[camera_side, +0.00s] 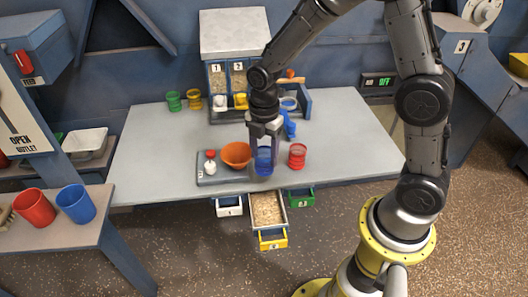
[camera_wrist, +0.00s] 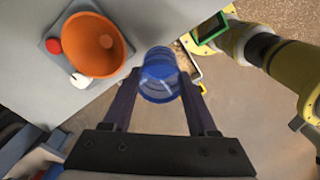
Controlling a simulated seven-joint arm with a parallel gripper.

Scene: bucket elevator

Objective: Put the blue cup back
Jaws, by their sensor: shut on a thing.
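My gripper (camera_side: 264,147) points down near the front edge of the table, shut on a ribbed blue cup (camera_side: 264,163). In the wrist view the blue cup (camera_wrist: 160,72) sits between the two fingertips, by the table edge. I cannot tell whether its base touches the tabletop. A larger blue cup (camera_side: 76,204) stands beside a large red cup (camera_side: 35,207) on the side bench at left.
An orange bowl (camera_side: 236,154) on a grey scale plate (camera_side: 208,180) is just left of the held cup. A red ribbed cup (camera_side: 297,156) is close on the right. Open drawers (camera_side: 268,210) jut out below.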

